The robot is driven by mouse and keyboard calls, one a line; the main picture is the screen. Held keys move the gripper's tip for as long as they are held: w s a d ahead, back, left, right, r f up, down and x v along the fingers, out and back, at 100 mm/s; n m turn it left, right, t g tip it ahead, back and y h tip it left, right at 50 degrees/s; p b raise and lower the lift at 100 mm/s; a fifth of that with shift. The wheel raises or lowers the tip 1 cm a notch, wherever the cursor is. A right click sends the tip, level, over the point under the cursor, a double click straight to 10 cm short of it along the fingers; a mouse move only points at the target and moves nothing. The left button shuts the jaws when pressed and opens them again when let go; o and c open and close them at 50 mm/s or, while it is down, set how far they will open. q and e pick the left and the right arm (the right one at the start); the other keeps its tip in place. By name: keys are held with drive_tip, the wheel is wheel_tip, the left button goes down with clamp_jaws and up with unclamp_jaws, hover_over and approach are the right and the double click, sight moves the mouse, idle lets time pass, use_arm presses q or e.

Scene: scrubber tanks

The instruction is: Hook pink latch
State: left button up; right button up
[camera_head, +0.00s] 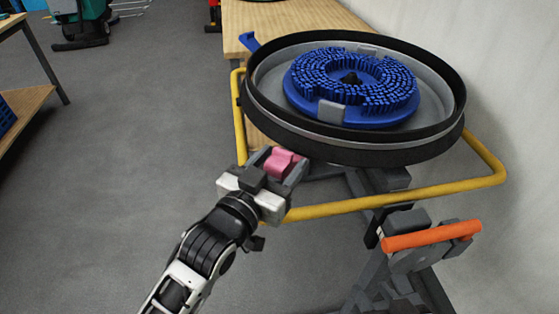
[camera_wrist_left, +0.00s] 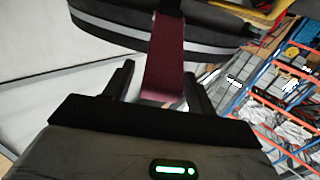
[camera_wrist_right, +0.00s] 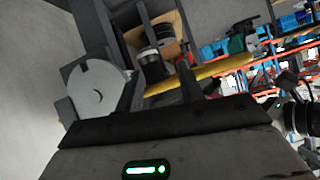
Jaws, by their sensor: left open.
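The pink latch (camera_head: 281,160) hangs at the near left edge of the round black-rimmed tank (camera_head: 402,152). My left gripper (camera_head: 287,166) is around it, with a finger on either side. In the left wrist view the latch (camera_wrist_left: 166,50) is a dark pink strip running from the tank's rim down between the open fingers (camera_wrist_left: 160,88). I cannot tell whether either finger touches it. Whether the latch is hooked is hidden. My right gripper (camera_wrist_right: 161,88) shows only in its own wrist view. Its fingers are apart, with nothing seen held between them.
A yellow rail (camera_head: 420,197) runs below the tank. A blue brush (camera_head: 352,88) lies inside the tank, and a blue latch (camera_head: 249,41) sticks out at its far left. An orange handle (camera_head: 431,236) is at lower right. A grey disc (camera_wrist_right: 98,88) stands beside my right fingers.

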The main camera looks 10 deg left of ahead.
use_arm(q)
drive_tip(key=shift+w, duration=0.1)
